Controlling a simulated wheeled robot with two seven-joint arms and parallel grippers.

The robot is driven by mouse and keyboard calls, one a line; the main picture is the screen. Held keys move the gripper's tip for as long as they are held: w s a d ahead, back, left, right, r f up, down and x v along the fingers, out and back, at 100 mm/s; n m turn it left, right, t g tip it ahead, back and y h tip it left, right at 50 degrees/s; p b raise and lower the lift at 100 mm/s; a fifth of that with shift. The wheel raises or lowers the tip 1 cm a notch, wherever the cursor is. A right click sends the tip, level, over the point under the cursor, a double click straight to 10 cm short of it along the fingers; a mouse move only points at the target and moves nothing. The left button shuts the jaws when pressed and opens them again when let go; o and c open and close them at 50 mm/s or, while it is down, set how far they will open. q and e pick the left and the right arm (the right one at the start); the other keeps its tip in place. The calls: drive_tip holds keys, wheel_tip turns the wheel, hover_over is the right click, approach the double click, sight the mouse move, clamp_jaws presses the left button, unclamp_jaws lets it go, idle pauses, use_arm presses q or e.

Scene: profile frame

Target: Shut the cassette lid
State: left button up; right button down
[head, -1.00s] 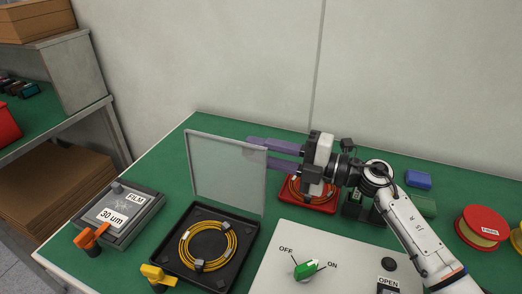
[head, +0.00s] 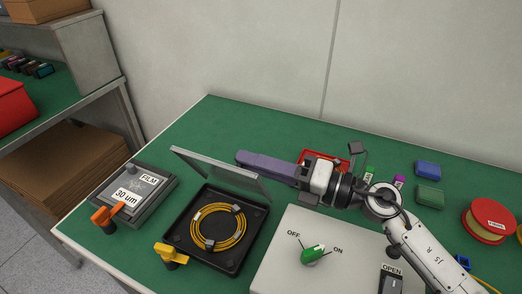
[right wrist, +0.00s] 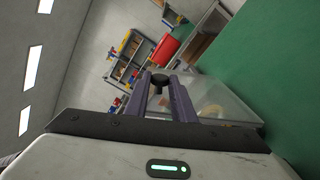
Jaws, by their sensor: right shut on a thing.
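The cassette is a black square tray (head: 186,240) on the green bench, with a coil of yellow cable (head: 240,228) in it. Its clear grey lid (head: 215,170) is hinged along the tray's back edge and stands partly open, tilted, its upper edge well above the tray. My right gripper (head: 242,158) reaches in from the right with purple fingers at the lid's far side, close to its upper edge. The right wrist view shows the fingers around a dark round piece (right wrist: 159,82), with the clear lid (right wrist: 225,98) beside them. The exact contact is hidden. My left gripper is out of view.
A film box (head: 135,193) stands left, with an orange knob (head: 105,218) and a yellow knob (head: 171,253) near the tray. A grey switch panel (head: 290,265) with a green knob lies front right. A red tray (head: 322,157) is partly behind my gripper. Spools stand far right.

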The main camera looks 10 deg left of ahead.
drive_tip(key=shift+s+a+f+n, duration=0.2)
drive_tip(key=shift+s+n, duration=0.3)
drive_tip(key=shift+s, duration=0.2)
drive_tip(key=c, duration=1.5)
unclamp_jaws()
drive_tip(key=b+v, duration=0.2)
drive_tip(key=v, duration=0.8)
drive_tip(key=shift+d, duration=0.15)
